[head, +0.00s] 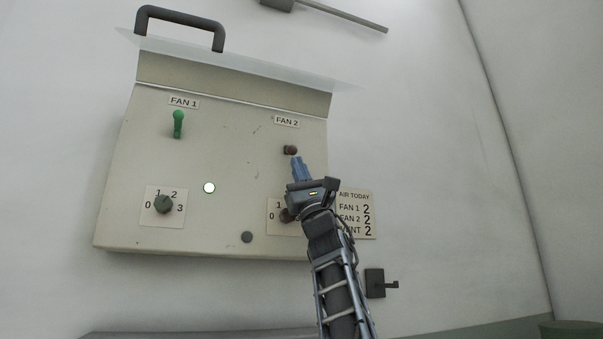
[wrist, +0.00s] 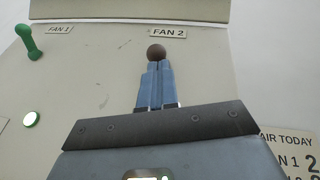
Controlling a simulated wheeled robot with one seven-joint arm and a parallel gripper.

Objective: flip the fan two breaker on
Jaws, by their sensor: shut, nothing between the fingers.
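The FAN 2 breaker (head: 291,150) is a short lever with a dark reddish-brown ball knob, just below the FAN 2 label (head: 287,120) on the beige panel (head: 235,170). Its knob shows in the wrist view (wrist: 156,51) right at the tips of my blue fingers. My gripper (head: 296,160) is shut and empty, just below the knob. I cannot tell whether the fingertips touch it. The FAN 1 lever (head: 178,124) is green and points up; it also shows in the wrist view (wrist: 27,42).
A lit round lamp (head: 209,188) and a FAN 1 dial (head: 163,204) sit lower left. My gripper partly covers the FAN 2 dial (head: 285,215). An AIR TODAY card (head: 355,214) is at right. A raised clear cover with a dark handle (head: 180,20) projects above.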

